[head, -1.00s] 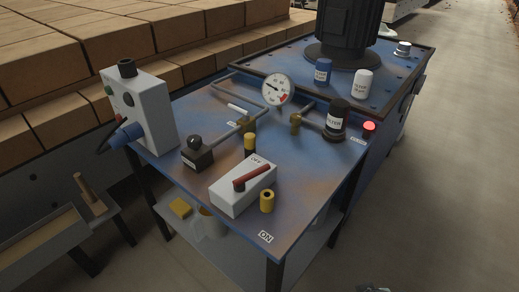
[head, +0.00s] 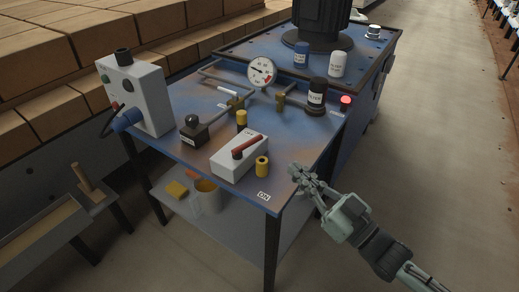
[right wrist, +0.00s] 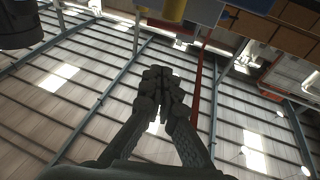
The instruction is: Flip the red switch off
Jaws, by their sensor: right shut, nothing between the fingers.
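The red switch (head: 247,146) is a red lever on top of a light grey box (head: 236,163) near the front of the blue bench. The lever lies slanted across the box top, its free end toward the upper right. An "ON" label (head: 263,196) is on the bench in front of the box; the lettering by the lever is too small to read now. My right gripper (head: 297,172) is shut and empty, to the right of the box and apart from it, by the bench's right edge. Its closed fingers show in the right wrist view (right wrist: 161,85). My left gripper is not in view.
A yellow cylinder (head: 262,167) stands right beside the switch box, on my right gripper's side. Another yellow piece (head: 241,120) stands behind. Pipes, a gauge (head: 261,72), a black filter (head: 317,95) and a lit red lamp (head: 346,101) are farther back. The floor at right is clear.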

